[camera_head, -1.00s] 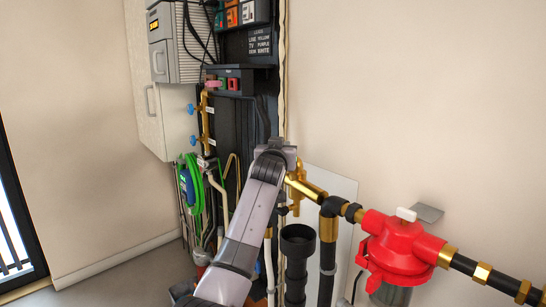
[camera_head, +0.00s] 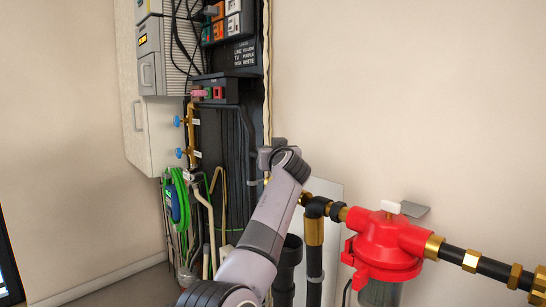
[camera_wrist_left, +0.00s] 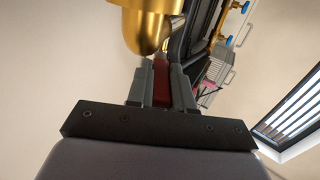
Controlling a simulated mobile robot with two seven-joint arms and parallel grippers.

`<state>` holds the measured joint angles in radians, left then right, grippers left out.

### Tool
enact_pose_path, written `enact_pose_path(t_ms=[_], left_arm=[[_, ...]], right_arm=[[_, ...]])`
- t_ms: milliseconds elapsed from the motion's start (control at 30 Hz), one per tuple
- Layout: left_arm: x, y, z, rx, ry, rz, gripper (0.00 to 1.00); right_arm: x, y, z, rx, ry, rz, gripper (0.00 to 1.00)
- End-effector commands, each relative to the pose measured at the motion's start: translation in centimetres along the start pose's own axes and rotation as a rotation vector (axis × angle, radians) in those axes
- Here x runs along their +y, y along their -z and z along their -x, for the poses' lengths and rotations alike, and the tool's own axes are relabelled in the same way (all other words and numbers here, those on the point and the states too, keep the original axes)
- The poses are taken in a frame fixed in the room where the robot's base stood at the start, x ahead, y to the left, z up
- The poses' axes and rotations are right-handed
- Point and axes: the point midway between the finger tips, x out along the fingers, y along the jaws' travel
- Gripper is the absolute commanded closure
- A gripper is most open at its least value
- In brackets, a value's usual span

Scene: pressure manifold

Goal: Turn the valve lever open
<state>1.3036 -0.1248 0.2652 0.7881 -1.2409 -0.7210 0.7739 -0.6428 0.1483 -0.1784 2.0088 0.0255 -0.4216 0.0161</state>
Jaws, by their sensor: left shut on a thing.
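In the left wrist view my left gripper (camera_wrist_left: 160,85) is shut on a red strip, which I take to be the valve lever (camera_wrist_left: 161,70). The lever runs between the two grey fingers, just beside a rounded brass fitting (camera_wrist_left: 147,25). In the head view my left arm rises from the bottom, and its wrist hides the fingers and the lever. Brass pipework (camera_head: 314,232) shows just right of the arm. My right gripper is in neither view.
A red regulator (camera_head: 385,240) with a white top knob (camera_head: 390,206) sits on the pipe to the right. Left of my arm are blue valve handles (camera_head: 181,153), a green hose (camera_head: 180,200) and a pale cabinet (camera_head: 155,130). The upper right wall is bare.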

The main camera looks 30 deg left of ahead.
Motion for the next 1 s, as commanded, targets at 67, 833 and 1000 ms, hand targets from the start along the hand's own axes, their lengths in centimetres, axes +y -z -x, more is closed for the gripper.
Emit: enact_pose_path(t_ms=[67, 833, 1000], left_arm=[[-0.02, 0.84, 0.07, 0.017, 0.001, 0.001, 1.0], [-0.07, 0.45, 0.03, 0.008, 0.006, 0.0, 0.53], [0.04, 0.35, 0.58, 0.008, 0.005, 0.003, 0.53]], right_arm=[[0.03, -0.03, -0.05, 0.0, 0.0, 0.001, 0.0], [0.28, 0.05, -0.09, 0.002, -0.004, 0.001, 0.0], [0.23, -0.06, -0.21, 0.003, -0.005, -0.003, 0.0]])
